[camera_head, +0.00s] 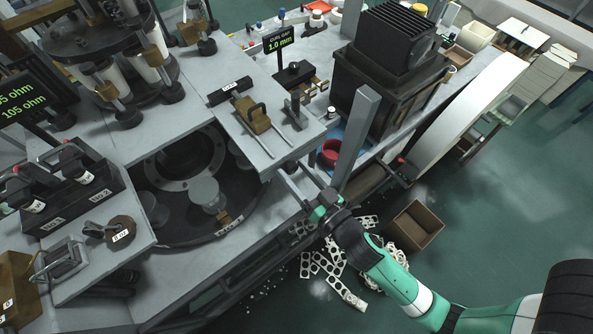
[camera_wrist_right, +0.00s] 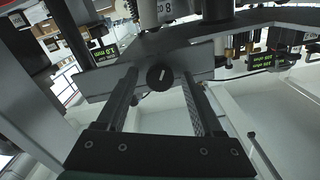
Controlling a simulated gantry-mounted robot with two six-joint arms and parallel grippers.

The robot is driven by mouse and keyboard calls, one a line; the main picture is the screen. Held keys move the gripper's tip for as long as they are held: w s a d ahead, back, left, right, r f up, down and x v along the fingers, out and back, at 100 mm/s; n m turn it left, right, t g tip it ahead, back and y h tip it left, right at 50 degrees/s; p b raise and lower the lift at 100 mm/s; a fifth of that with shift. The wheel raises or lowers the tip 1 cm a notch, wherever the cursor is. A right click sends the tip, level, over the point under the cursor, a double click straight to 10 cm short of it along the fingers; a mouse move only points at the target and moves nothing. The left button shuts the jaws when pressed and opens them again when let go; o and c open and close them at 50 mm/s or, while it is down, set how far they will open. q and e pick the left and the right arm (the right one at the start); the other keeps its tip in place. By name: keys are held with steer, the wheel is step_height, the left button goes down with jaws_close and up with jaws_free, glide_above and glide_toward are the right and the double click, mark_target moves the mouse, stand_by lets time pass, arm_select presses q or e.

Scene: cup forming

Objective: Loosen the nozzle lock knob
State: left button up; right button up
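A round dark knob (camera_wrist_right: 160,77) with a short white mark shows in the right wrist view, on the front of a grey bar or plate (camera_wrist_right: 100,84). I take it to be the nozzle lock knob; it is hidden in the head view. My right gripper (camera_head: 298,181) reaches in at the machine's right edge, below the upper plate. In the wrist view its two fingers are apart, one on each side of the knob, with visible gaps. Contact cannot be seen. My left gripper is not in view.
A grey upright post (camera_head: 356,138) stands close to my right gripper. The upper plate (camera_head: 262,140) overhangs nearby. A "CURL GAP 1.0 mm" display (camera_head: 278,40) stands behind. A cardboard box (camera_head: 415,225) and punched scraps (camera_head: 335,270) lie on the green floor.

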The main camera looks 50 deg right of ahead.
jaws_close()
steer(key=shift+n, duration=0.4)
steer(key=n, duration=0.4)
steer(key=shift+n, duration=0.3)
steer(key=n+p, duration=0.1)
steer(key=n, duration=0.4)
steer(key=n+p, duration=0.1)
steer(key=n, duration=0.5)
steer(key=shift+d+p, duration=0.1)
steer(key=shift+p, duration=0.2)
steer(key=n+p, duration=0.1)
steer(key=n, duration=0.4)
